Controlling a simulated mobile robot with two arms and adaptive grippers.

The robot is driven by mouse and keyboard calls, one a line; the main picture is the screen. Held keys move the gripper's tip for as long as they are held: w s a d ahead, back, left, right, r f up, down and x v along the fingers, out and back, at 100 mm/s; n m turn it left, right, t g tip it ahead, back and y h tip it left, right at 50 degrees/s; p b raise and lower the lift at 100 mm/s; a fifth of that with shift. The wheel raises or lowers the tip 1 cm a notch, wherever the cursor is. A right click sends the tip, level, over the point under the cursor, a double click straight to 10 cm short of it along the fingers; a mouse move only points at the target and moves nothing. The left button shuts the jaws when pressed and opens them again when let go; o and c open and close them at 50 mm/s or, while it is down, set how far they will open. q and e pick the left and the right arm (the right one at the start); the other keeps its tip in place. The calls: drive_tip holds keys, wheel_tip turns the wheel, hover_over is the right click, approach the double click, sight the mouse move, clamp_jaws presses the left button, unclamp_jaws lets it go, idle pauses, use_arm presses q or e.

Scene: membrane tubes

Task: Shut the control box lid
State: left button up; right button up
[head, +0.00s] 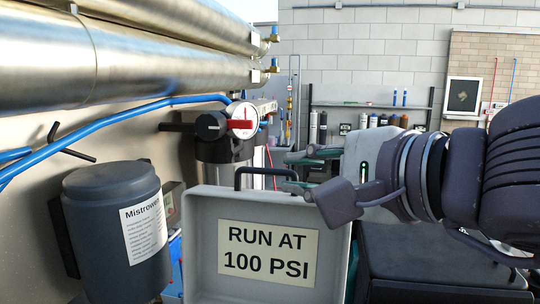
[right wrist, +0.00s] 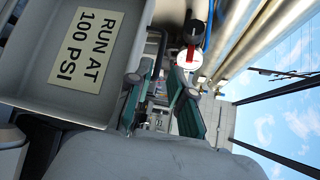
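The control box lid (head: 205,240) is a light grey shallow tray standing upright and open, with a "RUN AT 100 PSI" label (head: 268,250). A black handle (head: 238,178) rises from its top edge. The lid fills the upper left of the right wrist view (right wrist: 125,40). My right gripper (head: 292,172) is just above the lid's top right corner, fingers pointing left towards the handle. Its two green-padded fingers are apart with no object held between them, as the right wrist view (right wrist: 160,88) shows. Whether a finger touches the lid is unclear. My left gripper is out of view. The box's inside is hidden.
A dark Mistroven canister (head: 115,230) stands left of the lid. A gauge with a red pointer (head: 242,120) and a filter housing are behind the handle. Large metal pipes (head: 160,50) and a blue hose (head: 100,118) run at upper left. A black case (head: 430,265) lies at right.

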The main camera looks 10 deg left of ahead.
sight(272, 172)
drive_tip(key=p+x, duration=0.2)
drive_tip(key=x, duration=0.4)
drive_tip(key=shift+w+a+p, duration=0.15)
drive_tip(key=shift+w+p, duration=0.25)
drive_tip(key=shift+w+a+f, duration=0.15)
drive_tip(key=shift+w+a, duration=0.1)
drive_tip(key=shift+a, duration=0.15)
drive_tip(key=shift+w+f, duration=0.1)
clamp_jaws()
